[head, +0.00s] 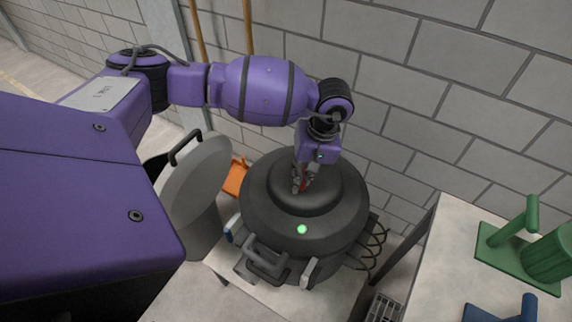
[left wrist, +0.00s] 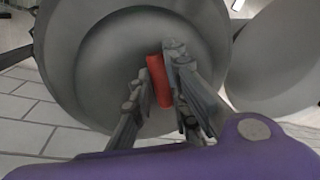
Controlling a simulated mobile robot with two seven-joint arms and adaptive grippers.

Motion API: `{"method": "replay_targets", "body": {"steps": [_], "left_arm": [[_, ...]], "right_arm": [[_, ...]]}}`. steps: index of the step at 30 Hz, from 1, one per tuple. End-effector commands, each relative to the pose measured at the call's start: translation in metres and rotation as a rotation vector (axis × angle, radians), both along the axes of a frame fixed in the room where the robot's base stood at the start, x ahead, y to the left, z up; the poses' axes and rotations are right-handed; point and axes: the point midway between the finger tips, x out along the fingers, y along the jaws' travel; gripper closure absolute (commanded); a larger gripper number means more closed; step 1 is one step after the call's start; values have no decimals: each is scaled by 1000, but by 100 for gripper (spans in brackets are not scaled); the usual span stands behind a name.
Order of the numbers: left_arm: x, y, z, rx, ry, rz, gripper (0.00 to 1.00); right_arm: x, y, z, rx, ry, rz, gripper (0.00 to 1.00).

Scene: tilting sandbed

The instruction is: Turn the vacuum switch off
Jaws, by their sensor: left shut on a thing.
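A dark round vacuum unit (head: 262,215) stands on a light table below my left arm. A green light (head: 302,229) glows on the front of its lid. My left gripper (head: 299,188) points down onto the raised middle of the lid. It is shut on a small red switch (left wrist: 158,82), which shows between the fingers in the left wrist view. The fingers (left wrist: 158,95) hide part of the switch, and I cannot tell its position. My right gripper does not show in either view.
A grey bin with a tilted lid (head: 200,180) stands to the left, beside an orange object (head: 236,178). Coiled hoses (head: 375,242) are at the unit's right. A light table (head: 430,262) at right holds green (head: 515,245) and blue (head: 500,313) items. A block wall is behind.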

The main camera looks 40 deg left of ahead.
Motion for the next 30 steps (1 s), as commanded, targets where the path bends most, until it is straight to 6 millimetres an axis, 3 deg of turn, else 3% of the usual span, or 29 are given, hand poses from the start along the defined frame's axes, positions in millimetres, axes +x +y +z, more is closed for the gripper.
{"method": "replay_targets", "body": {"steps": [30], "left_arm": [[10, 0, 4, -4, -8, 835, 100]], "right_arm": [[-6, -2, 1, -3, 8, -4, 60]]}}
